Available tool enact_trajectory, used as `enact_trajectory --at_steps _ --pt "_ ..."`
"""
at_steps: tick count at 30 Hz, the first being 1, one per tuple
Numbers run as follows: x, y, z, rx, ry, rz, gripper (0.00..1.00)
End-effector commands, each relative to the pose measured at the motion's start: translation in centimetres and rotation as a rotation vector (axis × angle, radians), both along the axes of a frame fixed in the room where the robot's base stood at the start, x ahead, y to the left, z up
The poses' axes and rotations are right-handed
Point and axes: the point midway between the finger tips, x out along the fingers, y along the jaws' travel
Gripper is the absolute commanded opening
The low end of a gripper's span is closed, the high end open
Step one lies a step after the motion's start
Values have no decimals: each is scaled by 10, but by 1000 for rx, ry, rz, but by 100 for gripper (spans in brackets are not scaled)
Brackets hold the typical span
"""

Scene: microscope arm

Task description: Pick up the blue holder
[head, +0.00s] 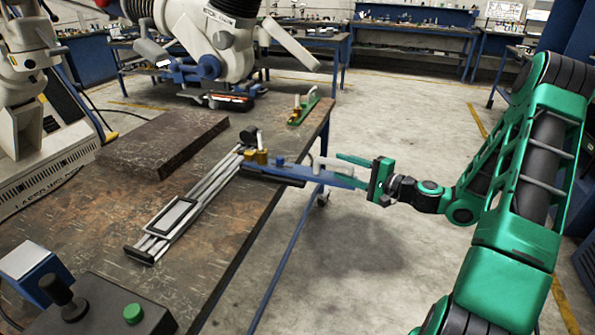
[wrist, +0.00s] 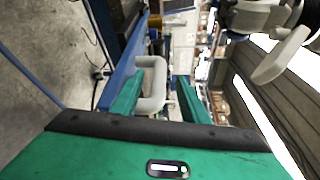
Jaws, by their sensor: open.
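The blue holder (head: 290,170) is a long blue bar at the table's right edge, sticking out past it. A pale grey loop handle (head: 318,164) stands up on it. In the wrist view the grey loop (wrist: 152,84) shows between my two green fingers, and a blue bar (wrist: 128,52) runs at left. My gripper (head: 343,166) is open and level with the handle, to its right in the head view. My gripper also shows in the wrist view (wrist: 157,98). Contact between fingers and handle cannot be told.
A metal rail frame (head: 190,208) and a dark slab (head: 162,143) lie on the worn table (head: 85,232). A green clamp piece (head: 303,110) is near the far edge. A large white arm (head: 210,40) hangs over the table.

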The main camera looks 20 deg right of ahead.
Motion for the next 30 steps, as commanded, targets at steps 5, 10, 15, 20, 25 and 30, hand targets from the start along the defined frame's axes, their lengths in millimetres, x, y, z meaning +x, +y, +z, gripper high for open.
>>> enact_trajectory --at_steps 5,10,15,20,25,30 --pt "13 11 -2 -1 -1 3 41" --pt "32 25 -4 -2 -1 3 41" --pt "42 31 -5 -1 0 1 41" --pt "42 31 -5 -1 0 0 41" --pt "42 31 -5 -1 0 1 14" --pt "42 31 -5 -1 0 2 0"
